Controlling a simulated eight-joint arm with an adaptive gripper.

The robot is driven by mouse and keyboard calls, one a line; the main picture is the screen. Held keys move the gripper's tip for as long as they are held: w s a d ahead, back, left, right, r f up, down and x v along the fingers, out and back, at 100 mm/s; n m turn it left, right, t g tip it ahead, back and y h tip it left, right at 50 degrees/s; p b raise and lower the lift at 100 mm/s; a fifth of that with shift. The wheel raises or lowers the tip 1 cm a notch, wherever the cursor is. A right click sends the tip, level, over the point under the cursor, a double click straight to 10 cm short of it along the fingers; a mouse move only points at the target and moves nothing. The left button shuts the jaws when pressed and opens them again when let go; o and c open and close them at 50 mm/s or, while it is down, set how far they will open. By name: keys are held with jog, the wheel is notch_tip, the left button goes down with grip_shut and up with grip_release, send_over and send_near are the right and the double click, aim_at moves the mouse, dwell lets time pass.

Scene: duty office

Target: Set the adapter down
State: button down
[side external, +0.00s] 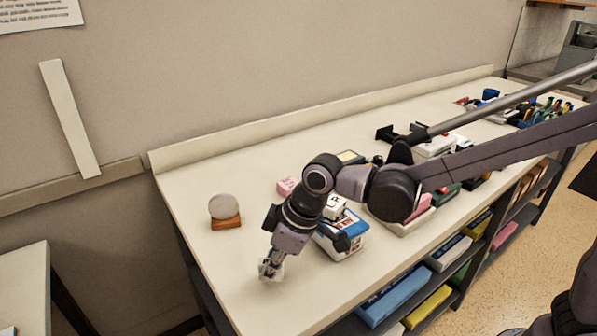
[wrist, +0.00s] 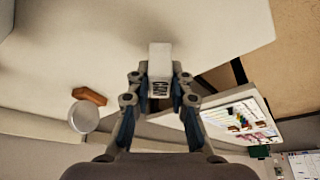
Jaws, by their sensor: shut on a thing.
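My gripper (side external: 271,262) is low over the near left end of the long cream counter (side external: 200,185), pointing down. It is shut on the adapter (wrist: 160,60), a small white block with dark markings on one face. In the wrist view the block sits between the two fingertips of my gripper (wrist: 160,84), its far end sticking out past them. In the side view the adapter (side external: 270,272) shows as a small pale shape at the fingertips. I cannot tell whether it touches the counter.
A round grey disc (side external: 222,206) on an orange-brown base (side external: 226,222) stands to the left. A blue and white box (side external: 347,238) is close on the right. More items crowd the counter further right. The counter's front-left end is clear; its edge is near.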

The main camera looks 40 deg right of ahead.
jog(key=shift+f, duration=1.25)
jog(key=shift+f, duration=0.15)
jog(key=c, duration=1.2)
grip_release()
jog(key=v, duration=1.2)
jog(key=s+d+f+m+t+h, duration=0.1)
jog(key=s+d+m, duration=0.1)
jog(key=d, duration=0.5)
jog(key=s+d+f+m+t+h, duration=0.1)
jog(key=s+d+m, duration=0.2)
jog(key=d, duration=0.4)
jog(key=s+d+f+m+t+h, duration=0.1)
jog(key=s+d+m+t, duration=0.1)
jog(key=d+m, duration=0.2)
jog(key=shift+s+d+f, duration=0.15)
jog(key=shift+s+d, duration=0.05)
jog(key=shift+d, duration=0.75)
jog(key=shift+s+d+f, duration=0.15)
jog(key=shift+d, duration=0.8)
